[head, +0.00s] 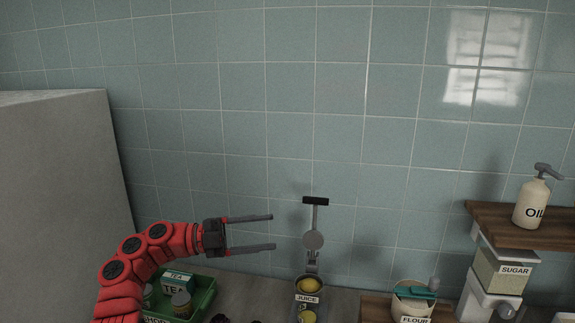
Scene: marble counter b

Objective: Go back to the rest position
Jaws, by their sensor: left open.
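My left gripper (272,232) reaches in from the lower left on a red arm. Its two dark fingers are spread apart and point right, with nothing between them. They stop short of the grey juice press (313,240), which has a black handle on top and a "JUICE" label. A gap shows between the fingertips and the press. My right gripper does not show.
A green tray (205,301) with a tea box (177,282) and jars is below my left arm. A flour container (413,300) stands right of the press. An oil bottle (531,203) stands on a wooden shelf (480,212) above a sugar dispenser (505,274). A tiled wall is behind.

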